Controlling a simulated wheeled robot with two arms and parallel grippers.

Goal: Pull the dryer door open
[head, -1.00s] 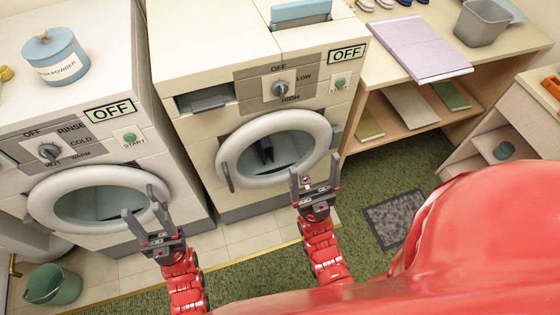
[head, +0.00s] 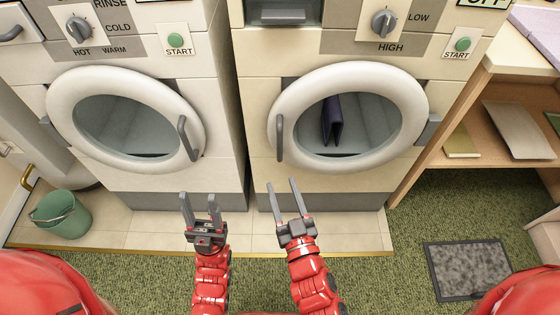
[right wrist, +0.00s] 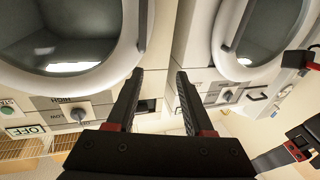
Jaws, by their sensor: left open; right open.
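The dryer (head: 258,115) is the cream machine right of centre in the head view, with LOW and HIGH marks by its knob. Its round door (head: 412,85) looks closed. Its grey upright handle (head: 280,138) is on the door's left side, and the handle also shows in the right wrist view (right wrist: 143,22). A dark folded item (head: 332,120) shows behind the glass. My right gripper (head: 282,183) is open and empty, below the handle in the picture and apart from it. My left gripper (head: 199,197) is open and empty before the washer's lower front.
The washer (head: 225,120) stands left of the dryer, its door (head: 62,88) looking closed. A green bucket (head: 62,215) is at far left. A wooden shelf (head: 470,115) stands right of the dryer. A grey mat (head: 467,268) lies on the green carpet (head: 410,225).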

